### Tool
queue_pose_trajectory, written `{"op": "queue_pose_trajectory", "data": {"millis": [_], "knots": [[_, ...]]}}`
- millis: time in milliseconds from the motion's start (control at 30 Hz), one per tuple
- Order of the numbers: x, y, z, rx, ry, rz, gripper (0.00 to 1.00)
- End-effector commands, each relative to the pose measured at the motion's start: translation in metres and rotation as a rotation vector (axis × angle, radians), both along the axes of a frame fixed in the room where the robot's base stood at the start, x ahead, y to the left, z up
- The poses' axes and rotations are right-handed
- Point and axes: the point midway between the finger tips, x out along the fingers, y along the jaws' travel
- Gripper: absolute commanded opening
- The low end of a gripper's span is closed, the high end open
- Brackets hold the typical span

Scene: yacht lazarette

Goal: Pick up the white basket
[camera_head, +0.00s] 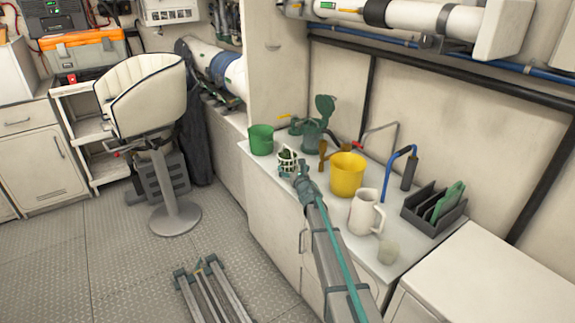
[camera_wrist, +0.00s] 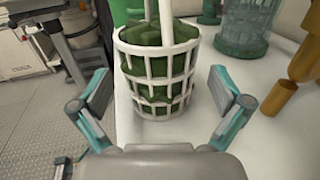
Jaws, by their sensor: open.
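The white basket (camera_wrist: 156,85) is a slatted round basket with a white handle and dark green contents. In the wrist view it stands upright on the white counter (camera_wrist: 210,160), just ahead of my gripper (camera_wrist: 163,97). The two fingers are spread to the left and right of the basket's near side, apart from it. My gripper is open and empty. In the head view the basket (camera_head: 287,160) is small, and my gripper (camera_head: 300,178) is close to it at the counter's left part. My arm hides some of the counter there.
A green bucket (camera_head: 261,140) stands left of the basket, and a yellow bucket (camera_head: 347,175) stands to its right. A green glass jar (camera_wrist: 243,28) and a brown tool (camera_wrist: 281,97) are close on the right. A white pitcher (camera_head: 364,211) and dark rack (camera_head: 433,209) stand farther right.

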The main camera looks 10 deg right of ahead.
Motion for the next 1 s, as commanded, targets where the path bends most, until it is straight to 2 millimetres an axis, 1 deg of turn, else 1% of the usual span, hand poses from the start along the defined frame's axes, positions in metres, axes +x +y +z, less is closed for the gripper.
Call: {"op": "queue_pose_trajectory", "data": {"millis": [200,300,400,600,867,1000], "knots": [[0.031,0.007,-0.002,0.001,0.001,0.001,1.00],[0.042,0.009,-0.002,0.001,0.000,0.000,1.00],[0.046,0.010,-0.002,0.001,0.000,0.000,1.00],[0.045,0.010,-0.003,0.001,0.000,0.000,1.00],[0.045,0.010,-0.003,0.001,0.000,0.000,0.57],[0.045,0.010,-0.003,0.001,0.000,0.000,0.55]]}}
